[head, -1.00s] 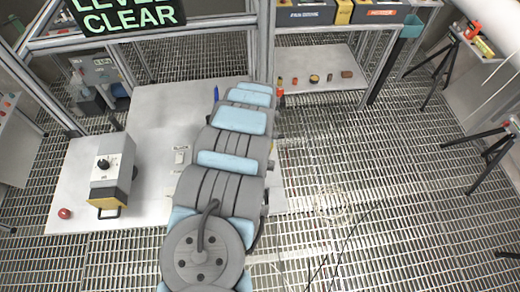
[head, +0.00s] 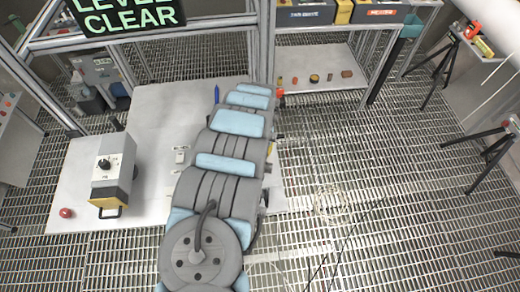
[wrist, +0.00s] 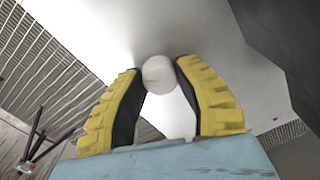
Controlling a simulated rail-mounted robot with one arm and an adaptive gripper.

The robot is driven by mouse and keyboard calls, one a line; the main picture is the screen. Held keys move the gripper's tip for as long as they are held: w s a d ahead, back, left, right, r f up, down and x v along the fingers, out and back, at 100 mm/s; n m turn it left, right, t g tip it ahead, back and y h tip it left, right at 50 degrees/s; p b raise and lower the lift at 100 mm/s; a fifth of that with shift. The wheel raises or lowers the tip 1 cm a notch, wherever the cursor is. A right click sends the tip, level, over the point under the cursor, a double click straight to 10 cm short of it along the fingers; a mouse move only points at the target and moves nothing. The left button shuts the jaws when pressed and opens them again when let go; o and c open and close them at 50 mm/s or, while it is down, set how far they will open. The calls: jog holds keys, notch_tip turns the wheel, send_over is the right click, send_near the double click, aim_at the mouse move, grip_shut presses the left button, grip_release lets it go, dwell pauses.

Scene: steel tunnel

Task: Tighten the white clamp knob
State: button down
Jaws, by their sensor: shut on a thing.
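The white clamp knob (wrist: 158,75) shows in the wrist view as a pale round shape between the fingertips of my gripper (wrist: 159,82). My gripper has yellow ribbed fingers with dark inner pads, and it is shut on the knob, touching it from both sides. What lies behind the knob is a blurred, light surface. In the head view my own arm reaches over the white table (head: 150,125) and hides the knob and the gripper.
A grey and yellow box with a black dial (head: 108,180) and a red knob (head: 66,213) sit at the table's left. A shelf (head: 325,70) behind holds small parts and labelled bins. Tripods (head: 485,150) stand at right on the grating floor.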

jog(key=shift+f, duration=0.1)
jog(key=c, duration=0.7)
grip_release()
jog(key=shift+o, duration=0.2)
notch_tip(320, 180, up, 10)
jog(key=shift+a+f, duration=0.1)
jog(key=shift+f, duration=0.15)
jog(key=shift+w+a+r, duration=0.15)
jog(key=shift+w+r, duration=0.05)
jog(key=shift+s+d+r, duration=0.15)
jog(key=shift+d+r, duration=0.05)
jog(key=shift+r, duration=0.85)
